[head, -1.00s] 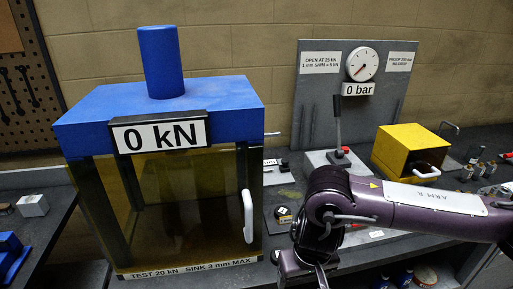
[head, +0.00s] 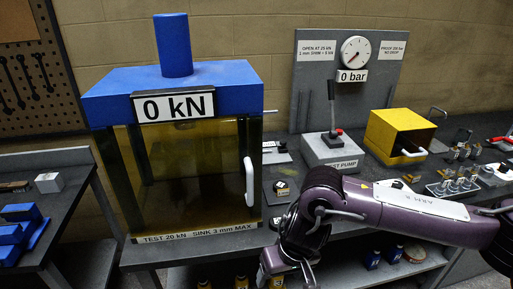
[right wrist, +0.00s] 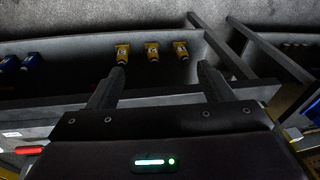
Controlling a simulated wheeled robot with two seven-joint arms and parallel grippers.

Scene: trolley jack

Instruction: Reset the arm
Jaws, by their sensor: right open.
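My right arm (head: 420,208), purple with a white label, comes in from the right in the head view. It bends down in front of the bench at a dark joint. My right gripper's fingers are below the frame edge or hidden in the head view. In the right wrist view the right gripper (right wrist: 163,85) is open and empty, its two dark fingers wide apart. Several yellow bottles (right wrist: 152,52) on the lower shelf show beyond and between the fingers, apart from them. My left gripper is not in view.
A blue-topped press (head: 175,85) reading 0 kN has its glass door closed. A test pump (head: 332,148), a gauge (head: 356,54) at 0 bar and a yellow box (head: 398,133) stand right of it. A side bench with blue blocks (head: 22,232) is at left.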

